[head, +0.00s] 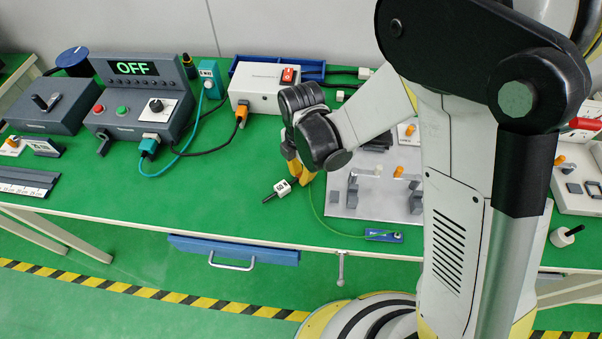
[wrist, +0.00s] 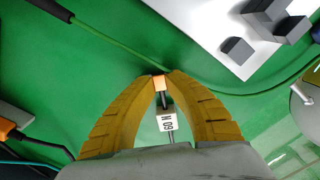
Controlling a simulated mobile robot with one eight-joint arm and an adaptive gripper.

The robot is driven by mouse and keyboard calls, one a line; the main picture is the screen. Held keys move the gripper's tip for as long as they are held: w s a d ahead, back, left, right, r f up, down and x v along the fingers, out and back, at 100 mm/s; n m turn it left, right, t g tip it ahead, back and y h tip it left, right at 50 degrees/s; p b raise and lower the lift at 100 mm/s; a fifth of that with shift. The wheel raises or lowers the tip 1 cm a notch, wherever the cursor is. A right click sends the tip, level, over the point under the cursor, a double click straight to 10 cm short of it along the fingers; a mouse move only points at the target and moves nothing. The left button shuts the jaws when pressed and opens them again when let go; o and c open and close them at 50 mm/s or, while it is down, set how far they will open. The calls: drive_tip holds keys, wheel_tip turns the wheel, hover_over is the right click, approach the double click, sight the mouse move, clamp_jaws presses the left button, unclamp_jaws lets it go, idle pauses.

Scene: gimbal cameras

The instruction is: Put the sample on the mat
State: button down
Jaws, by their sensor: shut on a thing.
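My gripper (head: 304,183) is low over the green bench, its yellow fingers pointing down. In the wrist view its fingertips (wrist: 160,80) meet on a small orange-and-white piece (wrist: 158,84). A black stem and a white tag with black characters (wrist: 167,121) show between the fingers below that piece. In the head view a white tag (head: 283,187) with a black rod (head: 268,198) is just left of the fingertips. I cannot tell for sure which thing is the sample. No separate mat stands out; the green bench top (head: 225,178) is broad and mostly bare.
A metal fixture plate (head: 345,205) with grey blocks is right of the gripper. A thin green cable (head: 325,222) runs to a small blue piece (head: 385,236) at the front edge. A white box (head: 256,82) and an OFF-display console (head: 135,100) stand behind. Bench is clear left of the gripper.

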drive_tip(key=c, duration=1.5)
unclamp_jaws()
drive_tip(key=shift+o, duration=0.2)
wheel_tip(320, 180, up, 12)
drive_tip(key=p, duration=0.6)
drive_tip(key=s+d+r+m+t, duration=0.3)
drive_tip(key=d+r+m, duration=0.5)
drive_tip(key=m, duration=0.5)
drive_tip(key=s+d+r+m+t, duration=0.4)
drive_tip(key=d+r+m, duration=0.4)
drive_tip(key=d+m, duration=0.4)
drive_tip(key=shift+s+d+m, duration=0.4)
drive_tip(key=shift+s+m, duration=0.2)
drive_tip(key=shift+s, duration=0.05)
